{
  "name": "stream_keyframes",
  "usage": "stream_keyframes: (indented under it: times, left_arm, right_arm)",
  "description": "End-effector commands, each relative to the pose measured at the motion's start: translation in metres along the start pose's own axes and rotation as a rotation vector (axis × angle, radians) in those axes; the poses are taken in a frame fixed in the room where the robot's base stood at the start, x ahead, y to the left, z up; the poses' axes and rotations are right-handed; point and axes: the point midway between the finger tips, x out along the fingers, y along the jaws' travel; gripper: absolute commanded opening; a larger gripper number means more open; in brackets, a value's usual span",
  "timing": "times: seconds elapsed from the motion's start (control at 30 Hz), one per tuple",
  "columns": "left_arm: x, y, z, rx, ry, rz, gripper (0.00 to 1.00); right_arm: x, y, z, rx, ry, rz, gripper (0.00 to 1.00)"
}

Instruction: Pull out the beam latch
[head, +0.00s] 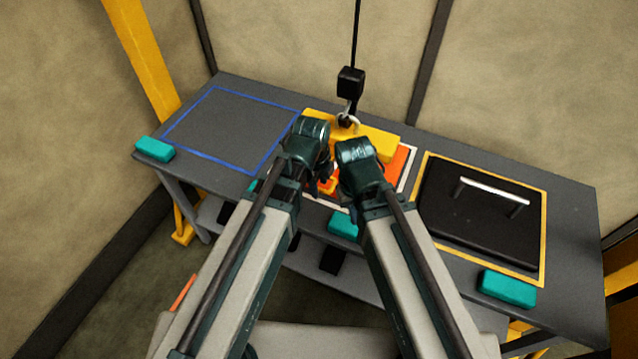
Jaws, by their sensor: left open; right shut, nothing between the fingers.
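A yellow beam (371,138) lies at the back middle of the grey table, above an orange part (398,160) in a white-edged area. A crane hook (347,118) hangs at the beam from a black block. My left gripper (322,184) is at the front of the orange part and is open; its fingers are mostly hidden by its own wrist. My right gripper (349,192) is just to its right and shut, with its fingers largely hidden. I cannot pick out the beam latch, which may be hidden behind my wrists.
A black panel with a silver handle (494,190) lies in a yellow outline at right. A blue-outlined area (225,128) at left is empty. Teal blocks sit along the front edge at left (154,149), middle (343,224) and right (507,288).

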Motion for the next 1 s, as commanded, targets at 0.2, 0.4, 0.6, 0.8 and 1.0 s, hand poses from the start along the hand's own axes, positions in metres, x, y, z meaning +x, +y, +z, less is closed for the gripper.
stream_keyframes:
  times: [0.2, 0.4, 0.6, 0.8, 1.0]
  left_arm:
    - [-0.032, 0.0, 0.0, 0.0, 0.0, 0.0, 0.46]
    - [-0.062, 0.0, 0.0, 0.0, 0.0, 0.0, 0.46]
    - [-0.093, 0.0, 0.0, 0.0, 0.0, 0.001, 0.46]
    - [-0.12, 0.0, 0.0, 0.0, 0.0, 0.001, 0.46]
    - [-0.13, 0.001, 0.0, 0.0, 0.0, 0.002, 0.46]
  right_arm:
    - [-0.031, 0.003, 0.002, 0.0, 0.0, 0.0, 0.0]
    - [-0.061, 0.006, 0.004, 0.0, 0.0, 0.0, 0.0]
    - [-0.091, 0.009, 0.005, 0.0, 0.0, 0.0, 0.0]
    - [-0.118, 0.011, 0.007, 0.0, 0.0, 0.0, 0.0]
    - [-0.127, 0.012, 0.007, 0.0, 0.0, 0.0, 0.0]
